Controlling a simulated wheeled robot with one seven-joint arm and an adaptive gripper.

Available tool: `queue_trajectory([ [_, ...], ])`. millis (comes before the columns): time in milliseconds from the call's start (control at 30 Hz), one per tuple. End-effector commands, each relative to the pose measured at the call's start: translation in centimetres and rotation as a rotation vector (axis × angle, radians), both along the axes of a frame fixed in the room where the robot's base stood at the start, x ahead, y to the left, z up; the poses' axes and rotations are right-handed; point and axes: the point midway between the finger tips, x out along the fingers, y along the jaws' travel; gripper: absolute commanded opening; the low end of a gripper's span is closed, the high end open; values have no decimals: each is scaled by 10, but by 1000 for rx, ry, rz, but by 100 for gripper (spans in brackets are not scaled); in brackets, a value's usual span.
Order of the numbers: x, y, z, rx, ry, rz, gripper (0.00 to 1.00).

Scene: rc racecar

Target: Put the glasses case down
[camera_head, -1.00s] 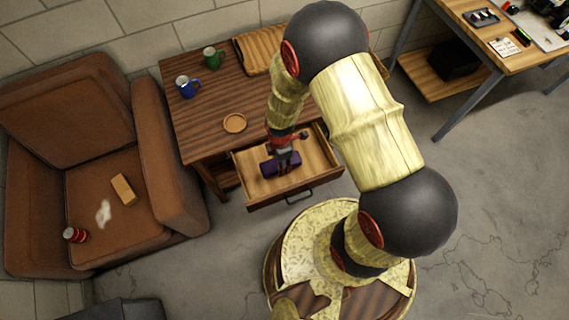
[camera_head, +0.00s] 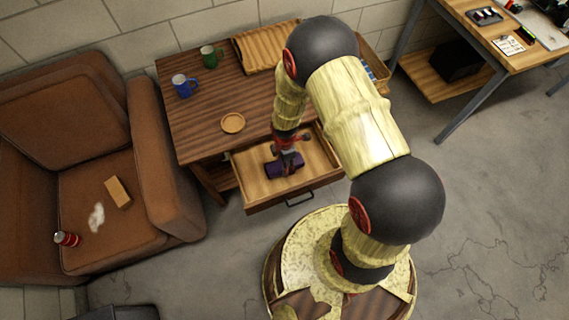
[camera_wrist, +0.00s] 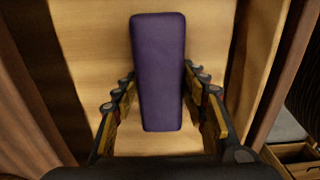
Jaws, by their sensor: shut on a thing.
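The glasses case is a dark purple, rounded oblong box (camera_wrist: 158,70). In the wrist view it lies lengthwise between my gripper's two fingers (camera_wrist: 160,112). In the head view my gripper (camera_head: 287,157) reaches down into the open wooden drawer (camera_head: 240,172) and is shut on the purple case (camera_head: 278,168). The case is over or on the drawer floor; I cannot tell whether it touches. The gripper hides part of the case in the head view.
A brown armchair (camera_head: 165,165) stands at left. The drawer floor around the case looks bare.

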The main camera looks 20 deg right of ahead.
Motion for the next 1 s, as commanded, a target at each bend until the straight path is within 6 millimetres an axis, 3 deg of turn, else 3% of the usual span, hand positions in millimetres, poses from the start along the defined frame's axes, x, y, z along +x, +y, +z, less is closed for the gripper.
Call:
queue_trajectory([
  [100,0,0,-3,0,1,0,17],
  [133,0,0,-4,0,1,0,44],
  [433,0,0,-3,0,1,0,61],
  [767,0,0,-1,0,0,0,61],
  [1000,1,0,31,0,-2,0,61],
])
